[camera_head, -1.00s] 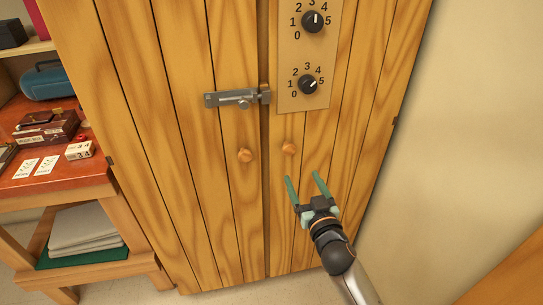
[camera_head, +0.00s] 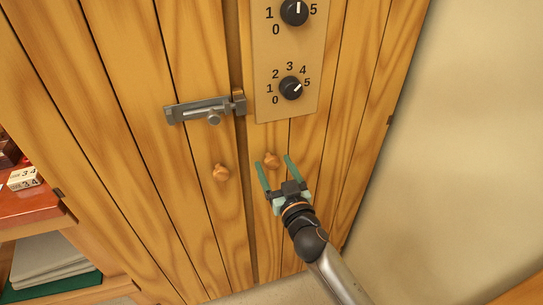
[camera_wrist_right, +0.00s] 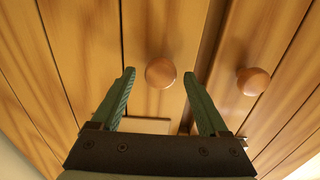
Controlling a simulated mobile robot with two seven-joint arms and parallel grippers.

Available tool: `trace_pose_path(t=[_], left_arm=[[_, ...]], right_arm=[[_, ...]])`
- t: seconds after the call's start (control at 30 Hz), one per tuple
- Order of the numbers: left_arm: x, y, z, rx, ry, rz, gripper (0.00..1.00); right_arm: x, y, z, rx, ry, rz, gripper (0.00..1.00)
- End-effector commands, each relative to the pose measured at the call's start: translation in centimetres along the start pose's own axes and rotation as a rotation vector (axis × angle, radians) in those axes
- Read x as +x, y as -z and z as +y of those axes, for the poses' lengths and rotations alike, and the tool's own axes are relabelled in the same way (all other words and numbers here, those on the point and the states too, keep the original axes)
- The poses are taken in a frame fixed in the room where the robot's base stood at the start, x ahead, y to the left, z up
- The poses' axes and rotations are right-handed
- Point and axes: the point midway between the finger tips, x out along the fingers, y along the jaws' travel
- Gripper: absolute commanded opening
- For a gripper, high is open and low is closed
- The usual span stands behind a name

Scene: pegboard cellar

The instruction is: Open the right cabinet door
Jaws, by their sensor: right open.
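The wooden cabinet's right door (camera_head: 330,150) is shut against the left door (camera_head: 165,150). Its round wooden knob (camera_head: 271,160) sits near the seam, below the dial panel. My right gripper (camera_head: 275,166) is open, with its green fingers on either side of this knob in the head view. In the right wrist view the knob (camera_wrist_right: 160,73) shows between and beyond the open fingertips (camera_wrist_right: 160,80); contact is not visible. The left door's knob (camera_head: 221,172) is outside the fingers. A grey metal bolt latch (camera_head: 203,109) on the left door reaches a bracket at the seam. My left gripper is not in view.
A panel (camera_head: 265,104) with two black dials, the lower one (camera_head: 291,88) and the upper one (camera_head: 294,12), is on the right door above the gripper. A red-topped bench (camera_head: 25,205) stands at the left. A plain wall (camera_head: 465,140) is at the right.

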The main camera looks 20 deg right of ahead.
Motion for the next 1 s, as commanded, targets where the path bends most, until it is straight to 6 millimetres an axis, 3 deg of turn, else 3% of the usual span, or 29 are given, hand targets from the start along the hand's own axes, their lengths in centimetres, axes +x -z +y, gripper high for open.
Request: trace_pose_path(t=[0.43,1.0], left_arm=[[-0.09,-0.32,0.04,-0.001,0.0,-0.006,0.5],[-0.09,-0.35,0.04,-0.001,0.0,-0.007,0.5]], right_arm=[[-0.16,0.0,-0.17,0.0,-0.001,0.0,0.78],[-0.14,0.0,-0.15,0.0,-0.001,0.0,0.15]])
